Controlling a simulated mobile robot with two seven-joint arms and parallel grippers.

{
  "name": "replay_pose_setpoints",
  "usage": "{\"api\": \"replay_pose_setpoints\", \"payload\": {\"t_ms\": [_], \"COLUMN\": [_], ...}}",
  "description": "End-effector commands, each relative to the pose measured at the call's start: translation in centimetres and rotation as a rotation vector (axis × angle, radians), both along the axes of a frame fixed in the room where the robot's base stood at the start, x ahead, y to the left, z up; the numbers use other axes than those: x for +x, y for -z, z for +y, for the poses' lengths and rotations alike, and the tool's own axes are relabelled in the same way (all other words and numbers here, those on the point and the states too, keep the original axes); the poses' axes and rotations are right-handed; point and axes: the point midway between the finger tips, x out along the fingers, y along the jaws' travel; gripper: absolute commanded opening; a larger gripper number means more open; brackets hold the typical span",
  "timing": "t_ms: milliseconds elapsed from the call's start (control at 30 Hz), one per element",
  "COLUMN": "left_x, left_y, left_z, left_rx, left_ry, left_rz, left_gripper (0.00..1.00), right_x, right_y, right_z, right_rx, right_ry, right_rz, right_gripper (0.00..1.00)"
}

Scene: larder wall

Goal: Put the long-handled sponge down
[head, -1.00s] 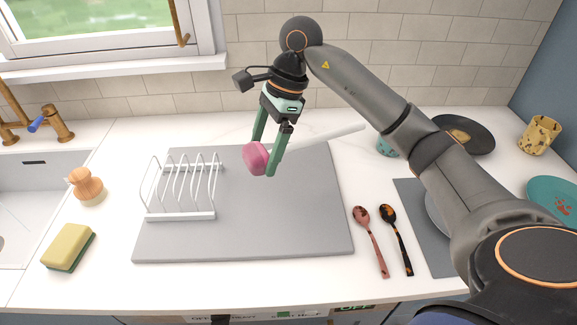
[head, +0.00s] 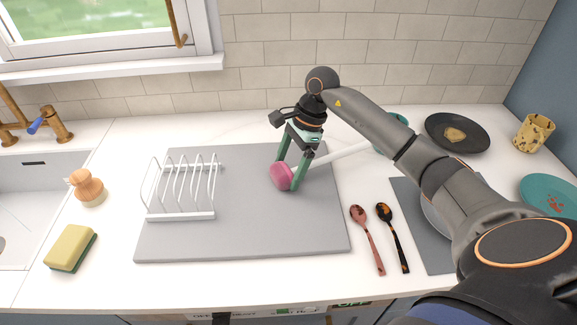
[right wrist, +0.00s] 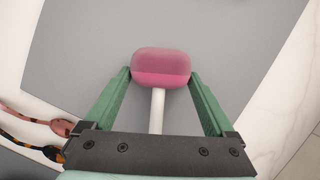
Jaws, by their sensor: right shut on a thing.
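The long-handled sponge has a pink head (head: 281,176) and a white handle (head: 340,154). My right gripper (head: 288,176) is shut on it, over the right part of the grey mat (head: 240,235). In the head view the handle runs from the pink head up to the right. In the right wrist view the pink head (right wrist: 161,68) sits between the green fingertips, with the white handle (right wrist: 157,110) running back toward the palm. I cannot tell whether the sponge touches the mat. My left gripper is not in view.
A white rack (head: 182,214) stands on the mat's left part. Two spoons (head: 368,240) (head: 393,238) lie right of the mat. A dark plate (head: 458,128) and a patterned cup (head: 534,133) are at the back right. The mat's front middle is clear.

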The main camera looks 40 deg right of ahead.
Motion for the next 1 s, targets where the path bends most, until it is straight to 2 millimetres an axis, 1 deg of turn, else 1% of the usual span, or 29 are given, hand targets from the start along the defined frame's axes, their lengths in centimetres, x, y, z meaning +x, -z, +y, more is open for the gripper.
{"api": "replay_pose_setpoints", "payload": {"t_ms": [167,200,300,533,633,667,767,1000], "left_x": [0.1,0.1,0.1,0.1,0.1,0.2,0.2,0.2], "left_y": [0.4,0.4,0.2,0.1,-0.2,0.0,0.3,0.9], "left_z": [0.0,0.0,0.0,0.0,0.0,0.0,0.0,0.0], "left_rx": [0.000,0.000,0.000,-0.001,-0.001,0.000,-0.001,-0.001], "left_ry": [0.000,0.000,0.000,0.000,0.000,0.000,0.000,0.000], "left_rz": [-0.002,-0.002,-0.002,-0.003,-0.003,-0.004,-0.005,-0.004], "left_gripper": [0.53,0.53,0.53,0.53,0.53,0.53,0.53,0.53], "right_x": [0.0,0.0,0.0,0.0,0.0,0.0,0.0,-0.3], "right_y": [0.4,0.4,0.3,0.2,-0.3,-0.5,-2.0,-7.1], "right_z": [0.0,0.0,0.0,0.0,0.0,-0.2,-0.8,-2.6], "right_rx": [-0.001,-0.001,-0.001,0.000,0.000,-0.001,-0.003,-0.002], "right_ry": [0.000,0.000,0.000,0.000,0.000,0.001,0.002,0.003], "right_rz": [0.000,0.001,0.001,0.001,0.000,-0.002,-0.003,-0.004], "right_gripper": [0.33,0.90,1.00,1.00,1.00,1.00,1.00,1.00]}}
